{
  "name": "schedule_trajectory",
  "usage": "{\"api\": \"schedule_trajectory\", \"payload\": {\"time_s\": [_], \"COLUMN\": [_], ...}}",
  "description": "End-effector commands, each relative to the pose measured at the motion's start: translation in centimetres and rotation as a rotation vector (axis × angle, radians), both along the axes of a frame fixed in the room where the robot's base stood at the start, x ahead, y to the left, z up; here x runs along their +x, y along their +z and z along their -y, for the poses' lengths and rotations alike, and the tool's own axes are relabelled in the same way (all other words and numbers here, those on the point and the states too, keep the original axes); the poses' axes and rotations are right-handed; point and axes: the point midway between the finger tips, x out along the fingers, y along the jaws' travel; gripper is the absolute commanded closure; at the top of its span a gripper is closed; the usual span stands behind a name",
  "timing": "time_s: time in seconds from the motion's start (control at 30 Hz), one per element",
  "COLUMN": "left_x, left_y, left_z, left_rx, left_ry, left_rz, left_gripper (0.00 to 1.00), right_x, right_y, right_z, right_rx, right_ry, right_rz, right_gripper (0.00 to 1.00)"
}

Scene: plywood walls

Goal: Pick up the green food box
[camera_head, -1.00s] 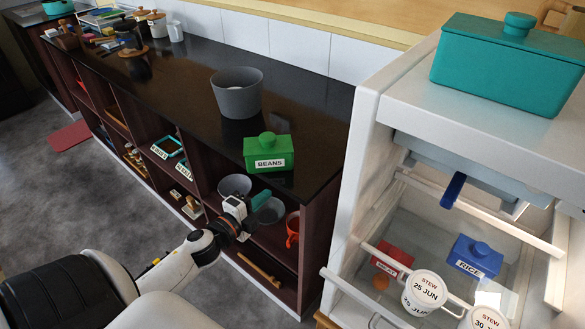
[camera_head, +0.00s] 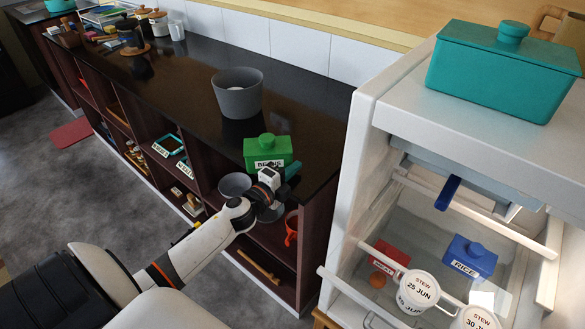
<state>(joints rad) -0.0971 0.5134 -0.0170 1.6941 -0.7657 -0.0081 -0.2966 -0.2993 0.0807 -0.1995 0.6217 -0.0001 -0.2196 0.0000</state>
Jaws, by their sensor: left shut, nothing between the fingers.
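The green food box (camera_head: 266,149), with a knobbed lid and a label reading BEANS, stands upright on the dark counter (camera_head: 185,85) near its front edge. My left gripper (camera_head: 291,171) is at the counter's front edge, just in front of the box's lower right part. It is shut and empty, and it partly covers the label and the box's lower right corner. I cannot tell whether it touches the box. My right gripper is not in view.
A grey pot (camera_head: 238,93) stands behind the green box. Open shelves below the counter hold bowls and a red mug (camera_head: 291,228). At right, the open white fridge (camera_head: 362,110) holds a blue RICE box (camera_head: 470,256) and stew pots; a teal box (camera_head: 500,75) sits on top.

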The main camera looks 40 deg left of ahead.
Motion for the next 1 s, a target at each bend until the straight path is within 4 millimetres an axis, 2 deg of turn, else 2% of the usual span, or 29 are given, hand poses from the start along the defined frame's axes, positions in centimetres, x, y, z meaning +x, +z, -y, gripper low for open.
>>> {"api": "schedule_trajectory", "payload": {"time_s": [0.27,0.57,1.0], "left_x": [-0.1,-2.2,-2.2], "left_y": [-0.1,-0.1,0.0], "left_z": [-0.1,-3.2,-3.3], "left_rx": [0.000,0.001,0.000], "left_ry": [0.000,0.001,0.000], "left_rz": [-0.001,-0.001,0.000], "left_gripper": [1.00,1.00,1.00], "right_x": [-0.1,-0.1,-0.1], "right_y": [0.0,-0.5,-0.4], "right_z": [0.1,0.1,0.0], "right_rx": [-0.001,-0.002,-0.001], "right_ry": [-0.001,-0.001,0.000], "right_rz": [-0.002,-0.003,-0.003], "right_gripper": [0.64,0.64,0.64]}}
